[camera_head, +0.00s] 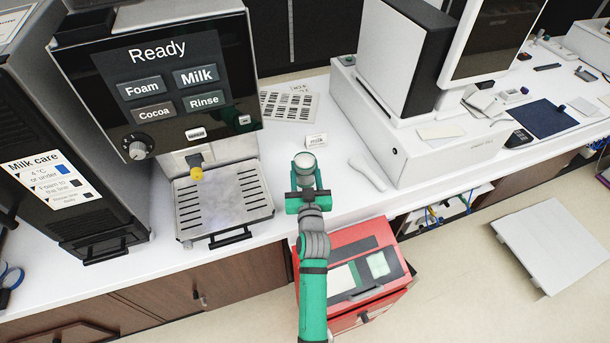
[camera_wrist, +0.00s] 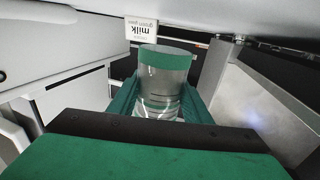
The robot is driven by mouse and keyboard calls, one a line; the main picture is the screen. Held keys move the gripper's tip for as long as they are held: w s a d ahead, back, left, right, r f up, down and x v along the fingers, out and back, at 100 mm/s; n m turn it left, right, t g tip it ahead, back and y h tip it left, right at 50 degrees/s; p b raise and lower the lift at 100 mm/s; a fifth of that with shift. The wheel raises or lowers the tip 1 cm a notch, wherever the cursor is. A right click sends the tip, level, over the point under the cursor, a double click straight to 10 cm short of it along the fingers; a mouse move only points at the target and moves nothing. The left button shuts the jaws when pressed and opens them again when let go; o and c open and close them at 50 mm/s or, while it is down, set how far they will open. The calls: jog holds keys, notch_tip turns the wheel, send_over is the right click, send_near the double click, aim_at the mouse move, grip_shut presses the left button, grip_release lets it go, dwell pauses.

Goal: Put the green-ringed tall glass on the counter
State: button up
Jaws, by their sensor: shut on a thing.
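The green-ringed tall glass (camera_wrist: 162,90) is clear, with a green band at the end farthest from my gripper's palm in the wrist view. My gripper (camera_wrist: 158,108) is shut on it, with one finger on each side. In the head view the glass (camera_head: 304,163) shows as a pale grey round top at the end of my gripper (camera_head: 306,186), by the front part of the white counter (camera_head: 340,208).
A small milk sign (camera_head: 316,141) stands just behind the glass. The coffee machine's drip tray (camera_head: 222,205) is to the left. A white handheld device (camera_head: 367,172) and the till (camera_head: 400,135) are to the right. A red box (camera_head: 352,270) is below the counter's front edge.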

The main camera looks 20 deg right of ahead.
aim_at(304, 176)
jog(key=shift+w+f, duration=0.15)
jog(key=shift+w, duration=0.05)
jog(key=shift+w+f, duration=0.15)
jog(key=shift+f, duration=1.55)
jog(key=shift+f, duration=0.15)
jog(key=o, duration=1.4)
jog(key=shift+c, duration=0.2)
